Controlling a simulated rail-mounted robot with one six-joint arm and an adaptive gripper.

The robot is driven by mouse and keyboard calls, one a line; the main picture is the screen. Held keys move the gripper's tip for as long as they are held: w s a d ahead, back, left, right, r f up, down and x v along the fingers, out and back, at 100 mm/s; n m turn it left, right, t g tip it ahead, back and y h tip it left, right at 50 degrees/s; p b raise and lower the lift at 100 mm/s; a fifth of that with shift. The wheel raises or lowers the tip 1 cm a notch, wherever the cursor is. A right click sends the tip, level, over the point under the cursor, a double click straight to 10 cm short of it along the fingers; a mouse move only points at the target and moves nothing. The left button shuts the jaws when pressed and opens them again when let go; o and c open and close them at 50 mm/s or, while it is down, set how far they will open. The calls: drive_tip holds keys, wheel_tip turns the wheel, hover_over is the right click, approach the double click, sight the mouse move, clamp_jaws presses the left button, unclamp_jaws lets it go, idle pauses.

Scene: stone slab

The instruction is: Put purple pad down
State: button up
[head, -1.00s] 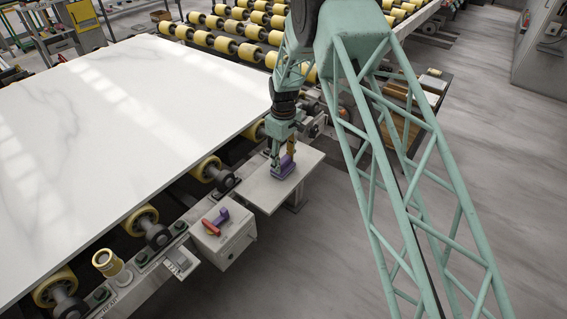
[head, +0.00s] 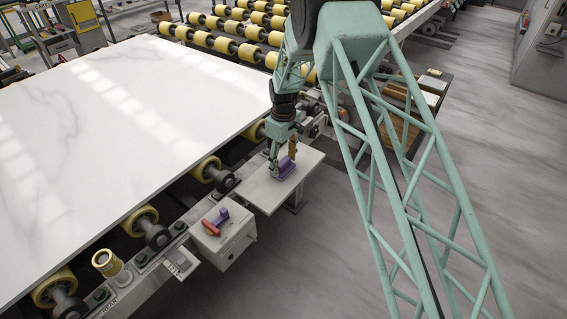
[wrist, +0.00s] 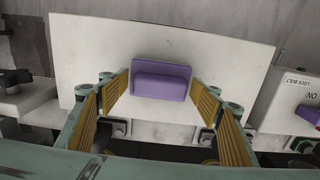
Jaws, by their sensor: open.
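The purple pad (wrist: 160,80) rests on a pale flat shelf plate (wrist: 220,50) beside the slab line. In the head view the pad (head: 286,167) sits on the same plate (head: 262,192), directly below my gripper (head: 283,163). My gripper (wrist: 162,100) is open, with its ribbed yellow fingers to the left and right of the pad. In the wrist view a gap shows between each finger and the pad.
A large white slab (head: 120,120) lies on yellow rollers to the left. A grey box with a red and purple switch (head: 218,222) stands in front of the plate. Open floor (head: 330,260) lies to the right of the plate.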

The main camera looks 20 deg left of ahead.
sight(284, 161)
drive_tip(key=shift+r, duration=0.1)
wheel_tip(284, 161, up, 12)
drive_tip(key=p, duration=0.1)
idle(0.8)
idle(0.6)
drive_tip(key=shift+r, duration=0.1)
